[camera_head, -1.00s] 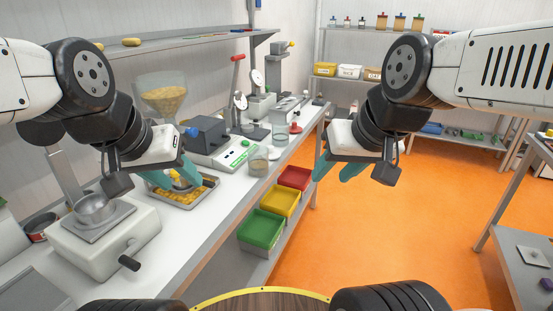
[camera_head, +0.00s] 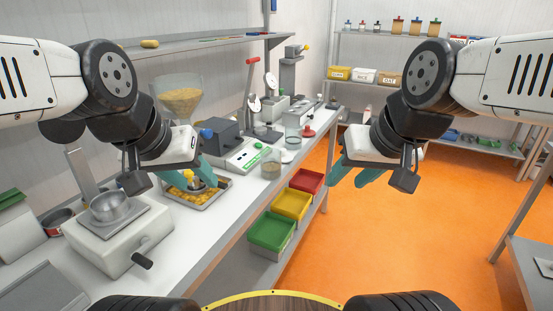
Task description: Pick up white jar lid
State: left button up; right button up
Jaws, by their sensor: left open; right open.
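A small pale disc that looks like the white jar lid (camera_head: 287,156) lies flat on the white workbench, beside a glass jar (camera_head: 271,164) with contents. A second, clear jar (camera_head: 293,137) stands just behind it. My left gripper (camera_head: 207,178) is open and empty, above a tray of yellow pieces (camera_head: 198,199), left of the jars. My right gripper (camera_head: 352,174) is open and empty, over the floor side, right of the bench edge. Both are apart from the lid.
A scale with a green panel (camera_head: 247,156) stands left of the jars. Green (camera_head: 271,232), yellow (camera_head: 292,203) and red (camera_head: 307,181) bins sit below the bench edge. A hopper (camera_head: 180,101) stands at the back left. The orange floor is open at right.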

aim_at(286, 157)
jog(key=u, duration=0.35)
jog(key=i+l+u, duration=0.15)
jog(key=l+u, duration=0.25)
jog(key=i+l+u, duration=0.1)
jog(key=l+u, duration=0.2)
jog(key=u, duration=0.15)
jog(key=i+l+u, duration=0.2)
jog(key=l, duration=1.25)
jog(key=k+j, duration=0.05)
jog(key=k, duration=0.05)
